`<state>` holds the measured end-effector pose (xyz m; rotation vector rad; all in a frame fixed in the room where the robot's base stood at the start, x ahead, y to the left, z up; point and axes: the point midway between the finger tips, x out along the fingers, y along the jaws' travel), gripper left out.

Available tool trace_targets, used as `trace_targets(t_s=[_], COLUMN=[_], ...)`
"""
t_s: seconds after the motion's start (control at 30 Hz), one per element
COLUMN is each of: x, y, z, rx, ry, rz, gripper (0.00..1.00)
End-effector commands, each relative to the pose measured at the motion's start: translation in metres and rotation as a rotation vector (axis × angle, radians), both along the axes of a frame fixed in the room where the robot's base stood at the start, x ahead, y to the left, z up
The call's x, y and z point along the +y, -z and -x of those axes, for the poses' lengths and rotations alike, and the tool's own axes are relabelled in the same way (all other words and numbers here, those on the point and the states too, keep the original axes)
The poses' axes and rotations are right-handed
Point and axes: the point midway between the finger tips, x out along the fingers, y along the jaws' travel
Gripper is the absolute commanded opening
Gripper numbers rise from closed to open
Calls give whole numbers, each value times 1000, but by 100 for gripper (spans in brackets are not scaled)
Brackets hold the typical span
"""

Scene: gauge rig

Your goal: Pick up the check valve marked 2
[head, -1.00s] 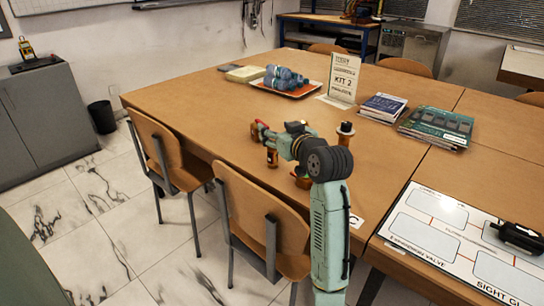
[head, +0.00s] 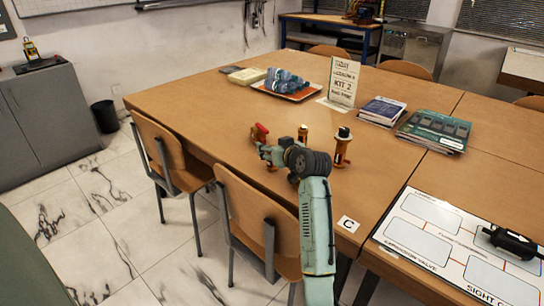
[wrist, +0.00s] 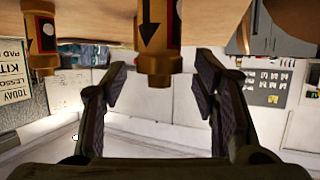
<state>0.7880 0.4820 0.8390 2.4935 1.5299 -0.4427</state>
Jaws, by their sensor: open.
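In the wrist view, which is upside down, a brass valve (wrist: 159,62) with a red band and a black arrow stands between the open jaws of my gripper (wrist: 160,88). I cannot see them touching it. A similar brass part (wrist: 42,62) with an arrow is at the left. No number 2 is readable. In the head view, my gripper (head: 268,152) is low over the table near a red-topped part (head: 260,132). A brass part (head: 303,134) and a black-topped brass valve (head: 342,151) stand to its right. My arm partly hides this group.
The table (head: 205,115) holds an orange tray (head: 295,98) with blue items, a KIT 2 sign (head: 343,82), books (head: 433,130) and a white diagram board (head: 420,215). A card marked C (head: 348,224) lies near the front edge. Chairs (head: 255,225) stand along that edge.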

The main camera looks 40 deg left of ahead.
Motion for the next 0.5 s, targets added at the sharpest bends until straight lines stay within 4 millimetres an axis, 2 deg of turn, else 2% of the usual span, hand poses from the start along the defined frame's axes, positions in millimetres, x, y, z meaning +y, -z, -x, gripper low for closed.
trace_targets(t_s=[0.27, 0.5], x=[2, 2], y=[1, 1], z=[-2, -1], rx=[-2, -1], ry=[1, 1], rz=[0, -1], gripper=[54, 38])
